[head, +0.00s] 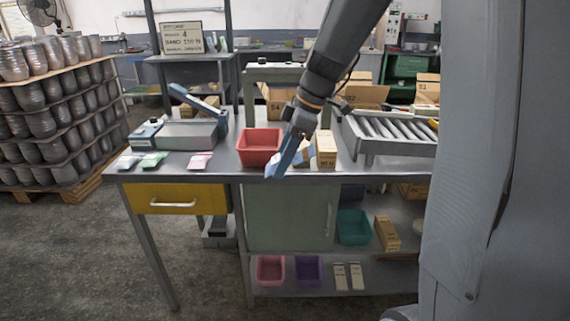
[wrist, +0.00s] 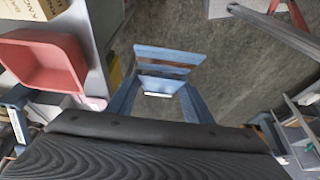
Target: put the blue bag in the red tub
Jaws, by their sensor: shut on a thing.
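My gripper (head: 281,163) points down at the table's front edge, just right of the red tub (head: 259,147). In the wrist view my gripper (wrist: 162,82) is shut on the blue bag (wrist: 170,54), which sits between the blue fingertips with bare floor behind it. In the head view the bag is hard to tell from the blue fingers. The red tub stands upright on the table; it also shows in the wrist view (wrist: 44,62), left of the fingers and apart from them. The part of its inside that shows looks empty.
A cardboard box (head: 326,148) stands right of my gripper, with a roller conveyor (head: 390,137) beyond. A pink bag (head: 200,161), a green bag (head: 153,160) and a pale bag (head: 130,161) lie left of the tub. A grey machine (head: 187,134) stands behind them.

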